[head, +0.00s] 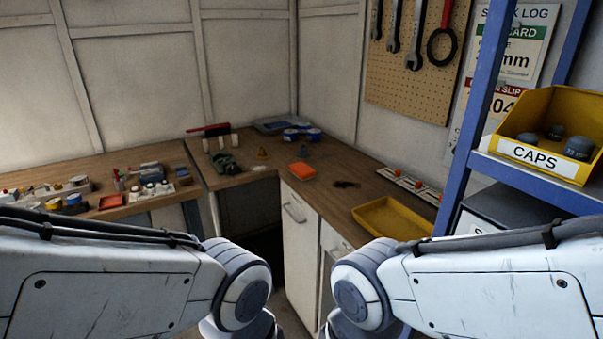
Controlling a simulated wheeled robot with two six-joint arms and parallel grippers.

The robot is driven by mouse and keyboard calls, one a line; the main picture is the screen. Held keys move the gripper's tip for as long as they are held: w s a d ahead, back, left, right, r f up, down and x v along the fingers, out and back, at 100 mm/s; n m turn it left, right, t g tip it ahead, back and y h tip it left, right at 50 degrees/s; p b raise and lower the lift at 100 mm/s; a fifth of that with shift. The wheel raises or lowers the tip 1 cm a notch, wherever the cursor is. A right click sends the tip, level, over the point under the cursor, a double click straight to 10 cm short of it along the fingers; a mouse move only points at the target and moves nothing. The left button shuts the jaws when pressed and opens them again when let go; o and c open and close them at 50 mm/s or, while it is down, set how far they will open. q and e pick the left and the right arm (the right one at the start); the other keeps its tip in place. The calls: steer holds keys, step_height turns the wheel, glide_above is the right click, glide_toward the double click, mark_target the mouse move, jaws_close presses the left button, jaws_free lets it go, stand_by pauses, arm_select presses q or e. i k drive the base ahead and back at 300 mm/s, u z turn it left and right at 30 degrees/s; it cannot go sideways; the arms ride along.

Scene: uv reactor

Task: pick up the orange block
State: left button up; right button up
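An orange block (302,171) lies on the wooden worktop, left of the middle of the corner counter, near its front edge above a white cabinet. It looks like a low, flat box with a bright top. Nothing touches it that I can see. My two arms come in from the left and right at the bottom of the head view, well in front of the counter. Both grippers are out of the picture, below its bottom edge.
A yellow tray (393,219) and a dark small object (346,184) lie right of the block. A green item (226,163) stands to its left. A blue shelf post (472,120) and a yellow CAPS bin (545,143) stand at right.

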mark_target(303, 172)
steer(key=u, duration=0.35)
steer(key=i, duration=0.35)
steer(key=u, duration=0.95)
steer(key=i, duration=1.35)
steer(key=z, duration=0.55)
steer(key=i, duration=0.5)
steer(key=z, duration=0.5)
